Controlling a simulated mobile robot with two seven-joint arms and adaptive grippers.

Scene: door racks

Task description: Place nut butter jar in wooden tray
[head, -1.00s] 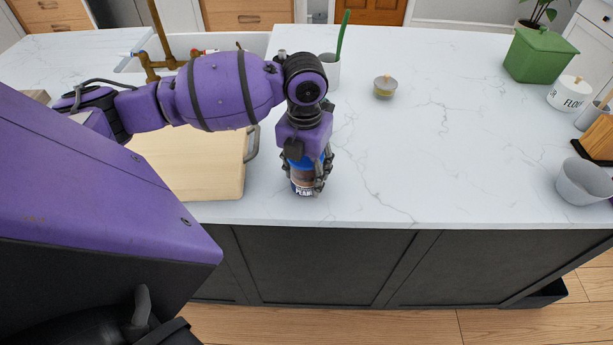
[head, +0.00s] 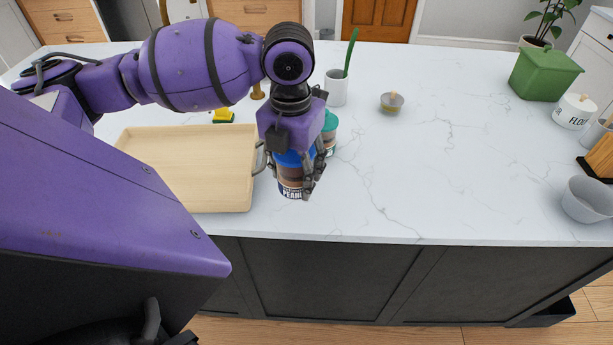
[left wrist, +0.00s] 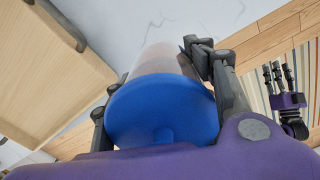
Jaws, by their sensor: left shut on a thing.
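The nut butter jar (head: 290,184) has a blue lid and a brown label with partly readable lettering. My left gripper (head: 296,178) is shut on it from above and holds it upright, seemingly above the white counter. In the left wrist view the jar's blue lid (left wrist: 162,112) sits between the fingers of the left gripper (left wrist: 165,95). The wooden tray (head: 190,165) is pale, with a grey handle on its right side, just left of the jar. It also shows at the upper left of the left wrist view (left wrist: 45,75). The tray's visible floor is empty. My right gripper (left wrist: 288,100) appears at the right of the wrist view, small.
A teal-lidded jar (head: 329,134) stands just behind the held jar. A white cup (head: 337,92) with a green item and a small glass bowl (head: 391,103) are further back. A yellow sponge (head: 222,116) lies behind the tray. The counter's middle right is clear.

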